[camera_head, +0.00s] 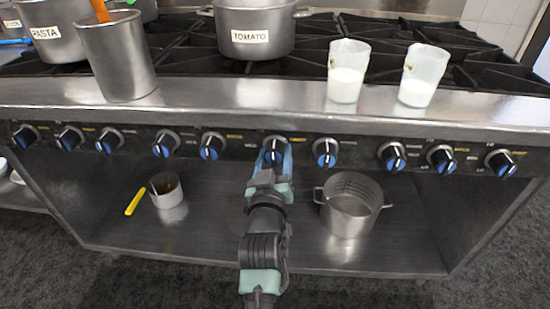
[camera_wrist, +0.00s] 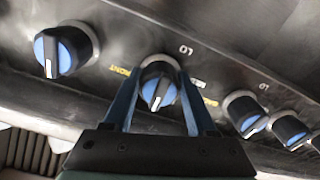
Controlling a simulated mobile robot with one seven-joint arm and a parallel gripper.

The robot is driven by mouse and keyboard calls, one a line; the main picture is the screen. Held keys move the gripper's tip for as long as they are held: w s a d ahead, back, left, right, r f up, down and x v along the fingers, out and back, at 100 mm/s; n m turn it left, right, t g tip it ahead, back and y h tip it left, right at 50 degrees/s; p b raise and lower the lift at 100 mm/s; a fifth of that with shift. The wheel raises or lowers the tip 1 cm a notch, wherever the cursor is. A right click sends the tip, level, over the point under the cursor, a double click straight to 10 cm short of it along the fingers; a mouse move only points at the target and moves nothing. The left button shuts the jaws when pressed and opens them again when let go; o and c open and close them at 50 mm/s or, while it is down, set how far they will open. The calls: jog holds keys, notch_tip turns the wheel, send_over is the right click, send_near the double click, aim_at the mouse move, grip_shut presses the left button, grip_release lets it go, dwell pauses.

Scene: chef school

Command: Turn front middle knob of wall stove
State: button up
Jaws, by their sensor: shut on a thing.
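The wall stove has a steel front panel (camera_head: 350,152) with a row of black and blue knobs. My gripper (camera_head: 273,158) is at a knob near the middle of the row, with its blue fingers on either side of it. In the wrist view, this knob (camera_wrist: 158,86) sits between the two fingers of my gripper (camera_wrist: 160,95), and yellow lettering reading "FRONT" is to its left. The gripper is shut on the knob. The fingers partly cover the knob in the head view. The knob's white line is tilted slightly in the wrist view.
Neighbouring knobs (camera_head: 211,147) and (camera_head: 324,152) stand close on both sides. A TOMATO pot (camera_head: 255,20), two measuring cups (camera_head: 347,75) and a steel container (camera_head: 117,60) stand above. A pot (camera_head: 350,205) and a small saucepan (camera_head: 168,192) are on the lower shelf.

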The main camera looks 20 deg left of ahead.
jog(key=shift+m, duration=0.3)
jog(key=o, duration=1.4)
jog(key=shift+c, duration=0.2)
jog(key=shift+s, duration=0.1)
jog(key=p+v, duration=0.3)
jog(key=v, duration=0.9)
jog(key=shift+s, duration=0.4)
jog(key=shift+d, duration=0.15)
